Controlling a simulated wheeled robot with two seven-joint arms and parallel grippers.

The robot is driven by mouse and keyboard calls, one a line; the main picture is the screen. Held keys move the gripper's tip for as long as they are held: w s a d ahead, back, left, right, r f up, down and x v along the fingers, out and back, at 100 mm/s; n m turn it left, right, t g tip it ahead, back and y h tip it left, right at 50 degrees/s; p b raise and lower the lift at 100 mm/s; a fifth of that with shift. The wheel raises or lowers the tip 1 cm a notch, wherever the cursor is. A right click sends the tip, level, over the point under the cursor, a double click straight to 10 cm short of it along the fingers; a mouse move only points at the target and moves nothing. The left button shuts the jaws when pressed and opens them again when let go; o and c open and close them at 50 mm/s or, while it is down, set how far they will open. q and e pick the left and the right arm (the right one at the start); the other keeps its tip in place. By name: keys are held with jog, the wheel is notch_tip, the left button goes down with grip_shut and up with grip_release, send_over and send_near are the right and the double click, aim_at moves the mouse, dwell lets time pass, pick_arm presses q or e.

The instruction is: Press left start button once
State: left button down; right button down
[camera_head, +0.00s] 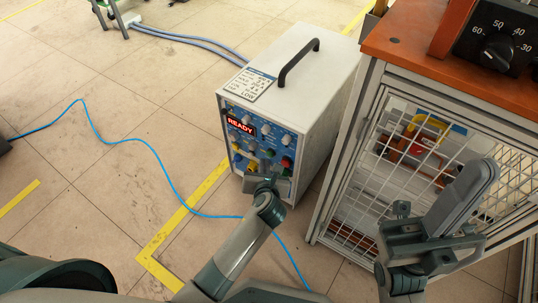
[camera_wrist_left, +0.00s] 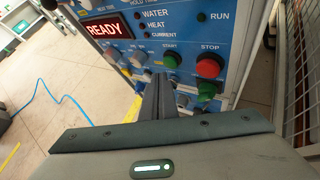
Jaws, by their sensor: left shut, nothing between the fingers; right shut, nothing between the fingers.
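The heater unit (camera_head: 310,110) is a white box with a blue control panel and a lit red READY display (camera_head: 240,125). In the left wrist view, a green button (camera_wrist_left: 172,60) sits under the START label, left of the red STOP button (camera_wrist_left: 209,65). Another green button (camera_wrist_left: 205,90) sits lower right. My left gripper (camera_head: 272,172) is shut and empty at the panel's lower part. In the wrist view its fingertips (camera_wrist_left: 158,78) appear just below and left of the START button; contact cannot be told. My right gripper (camera_head: 486,172) is shut and empty, in front of the mesh cage.
A mesh cage (camera_head: 345,190) with an orange top (camera_head: 400,45) stands right of the heater unit, close beside it. A black dial (camera_head: 497,52) sits on top. A blue cable (camera_head: 150,150) crosses the tiled floor, left of the unit, where the floor is mostly clear.

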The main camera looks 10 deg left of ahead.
dwell(0.8)
pick_arm(q)
jog(key=shift+w+d+p, duration=0.1)
jog(key=shift+w+p, duration=0.3)
jog(key=shift+p, duration=0.3)
jog(key=shift+w+d+p, duration=0.2)
jog(key=shift+w+p, duration=0.1)
jog(key=shift+w, duration=0.1)
dwell(0.8)
jog(key=shift+s+a+p, duration=0.3)
jog(key=shift+s+p, duration=0.5)
jog(key=shift+p, duration=0.15)
